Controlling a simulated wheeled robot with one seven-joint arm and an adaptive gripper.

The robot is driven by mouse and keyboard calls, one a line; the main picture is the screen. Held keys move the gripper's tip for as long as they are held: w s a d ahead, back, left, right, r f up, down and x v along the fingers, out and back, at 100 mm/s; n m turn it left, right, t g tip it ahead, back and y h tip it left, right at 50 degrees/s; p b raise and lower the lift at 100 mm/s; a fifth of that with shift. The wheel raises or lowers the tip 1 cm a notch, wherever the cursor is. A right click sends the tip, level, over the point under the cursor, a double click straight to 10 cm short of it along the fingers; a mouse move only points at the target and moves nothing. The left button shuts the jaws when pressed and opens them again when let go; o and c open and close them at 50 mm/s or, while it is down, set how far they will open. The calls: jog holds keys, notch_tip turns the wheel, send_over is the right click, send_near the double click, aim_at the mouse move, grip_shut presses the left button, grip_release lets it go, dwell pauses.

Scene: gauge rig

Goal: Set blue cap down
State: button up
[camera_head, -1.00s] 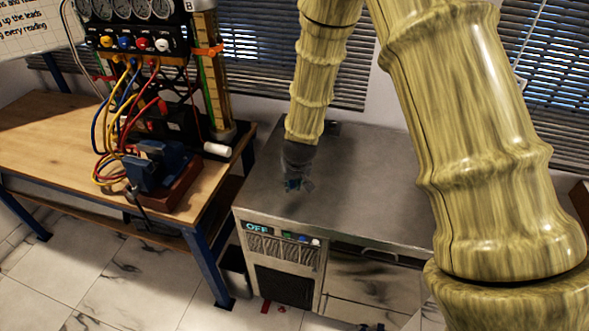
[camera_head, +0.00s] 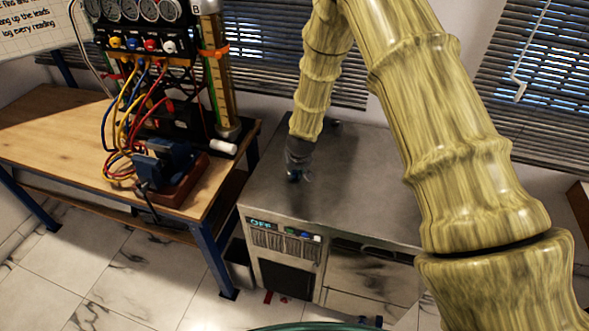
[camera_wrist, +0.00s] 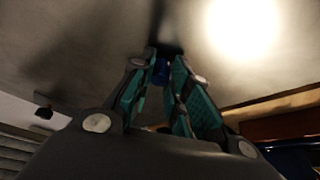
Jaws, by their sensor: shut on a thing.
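My gripper (camera_wrist: 162,78) is shut on the blue cap (camera_wrist: 161,70), which shows dark blue between the two teal-padded fingertips in the wrist view. In the head view my gripper (camera_head: 296,172) is small and dark, pointing down at the grey metal worktop (camera_head: 355,185) near its left side. The cap is too small to make out there. In the wrist view the grey surface lies close beyond the fingertips. I cannot tell whether the cap touches it.
A wooden bench (camera_head: 50,130) stands to the left, with a gauge panel (camera_head: 140,25), coloured leads and a blue vise (camera_head: 165,160). The cabinet front below the worktop has an "OFF" display (camera_head: 261,224). The worktop right of my gripper is clear.

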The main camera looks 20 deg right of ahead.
jog(key=shift+f, duration=0.3)
jog(key=shift+s+f, duration=0.1)
jog(key=shift+s, duration=0.05)
jog(key=shift+s+f+b, duration=0.2)
jog(key=shift+f+b, duration=0.1)
jog(key=shift+b, duration=0.15)
jog(key=o, duration=0.7)
jog(key=shift+s+a+f, duration=0.1)
jog(key=shift+o, duration=0.4)
jog(key=shift+f, duration=0.3)
jog(key=shift+w+r, duration=0.2)
jog(key=shift+r, duration=0.1)
jog(key=shift+w+r+p, duration=0.15)
jog(key=shift+r+p, duration=0.2)
jog(key=shift+r, duration=0.45)
jog(key=b+v, duration=0.3)
jog(key=v, duration=0.8)
jog(key=shift+r, duration=0.35)
